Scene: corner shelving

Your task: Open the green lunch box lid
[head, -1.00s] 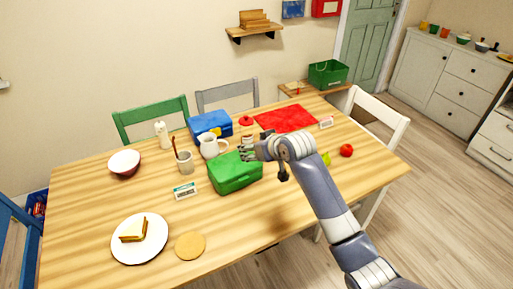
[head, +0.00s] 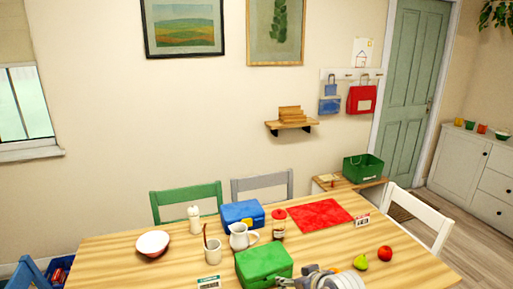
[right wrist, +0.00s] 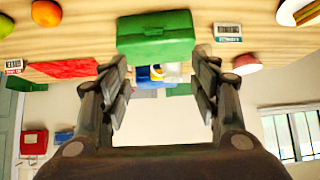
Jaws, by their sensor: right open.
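The green lunch box (head: 264,264) stands on the wooden table with its lid down. In the right wrist view, which is upside down, the lunch box (right wrist: 157,42) shows its front with a handle or latch, centred beyond my fingers. My right gripper (head: 290,282) is at the bottom edge of the head view, close to the box's lower right side. In the wrist view my right gripper (right wrist: 160,88) has its fingers wide apart with nothing between them. Whether a finger touches the box is unclear. My left gripper is in no frame.
Behind the box stand a blue lunch box (head: 242,215), a white pitcher (head: 239,238) and a jar with a red lid (head: 279,226). A cup (head: 213,252) is to the left.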

